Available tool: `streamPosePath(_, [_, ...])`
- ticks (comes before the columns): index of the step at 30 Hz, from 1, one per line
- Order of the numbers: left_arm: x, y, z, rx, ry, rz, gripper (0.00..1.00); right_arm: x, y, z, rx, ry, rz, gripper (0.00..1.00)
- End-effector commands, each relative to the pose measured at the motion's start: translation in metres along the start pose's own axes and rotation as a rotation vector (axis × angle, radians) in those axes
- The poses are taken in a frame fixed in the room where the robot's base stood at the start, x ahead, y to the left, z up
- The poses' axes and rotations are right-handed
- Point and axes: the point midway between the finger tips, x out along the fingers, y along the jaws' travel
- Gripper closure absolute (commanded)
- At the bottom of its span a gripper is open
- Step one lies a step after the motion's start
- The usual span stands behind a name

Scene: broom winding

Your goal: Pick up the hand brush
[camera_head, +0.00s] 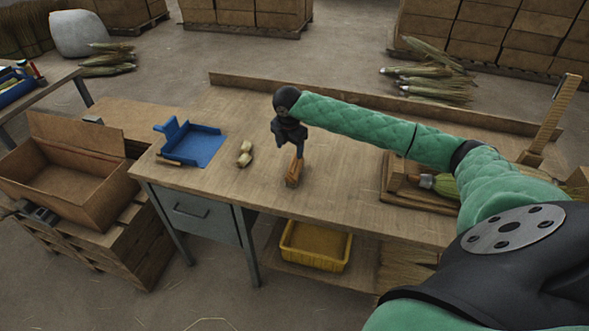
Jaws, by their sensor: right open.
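My right gripper (298,150) points down over the middle of the wooden workbench (330,190), at the end of my green-sleeved right arm. Its jaws are open. Right under its fingertips is a small orange-brown wooden piece (293,174), which looks like the hand brush. The fingers overlap its upper end; I cannot tell whether they touch it. Its bristles cannot be made out at this size.
A blue dustpan (196,148) and small pale bundles (245,154) lie left of the gripper. A wooden fixture with a broom head (443,184) is at the right. A cardboard box (68,180) stands left, a yellow bin (316,246) below. The bench front is clear.

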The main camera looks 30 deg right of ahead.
Motion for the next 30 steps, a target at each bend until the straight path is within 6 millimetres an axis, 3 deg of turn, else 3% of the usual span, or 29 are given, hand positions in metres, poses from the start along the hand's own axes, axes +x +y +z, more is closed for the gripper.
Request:
streamPosePath(4, [0.023,-0.002,0.012,-0.001,0.031,-0.001,0.64,0.011,-0.011,0.010,-0.196,0.073,-0.045,0.36])
streamPosePath(10, [0.038,-0.003,0.020,-0.002,0.059,-0.002,0.64,0.018,-0.019,0.016,-0.354,0.137,-0.062,0.36])
streamPosePath(30, [0.081,-0.017,0.044,0.011,0.089,-0.021,0.64,0.062,-0.021,0.003,-0.385,0.151,-0.065,0.36])
